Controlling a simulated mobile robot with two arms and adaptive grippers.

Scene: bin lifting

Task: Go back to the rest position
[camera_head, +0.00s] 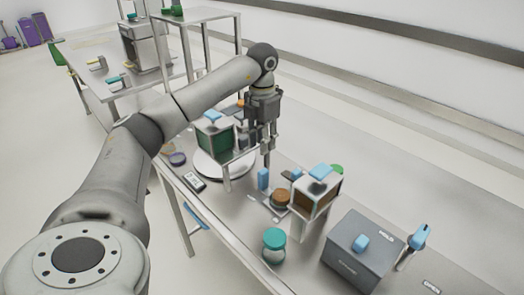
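My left arm comes in from the left and reaches across to the workbench. My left gripper (261,152) points down over the bench, beside a clear-sided box with green contents (214,137) and a blue top. Its fingers look apart, with nothing seen between them. A second box with brown contents (317,200) and a blue top stands on a frame to the right of the gripper. My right gripper is not in view.
A round white plate (207,168) lies under the green box. A grey box (362,250) with a blue knob and a teal-lidded jar (273,245) stand near the front. Another bench (80,48) is at the back left.

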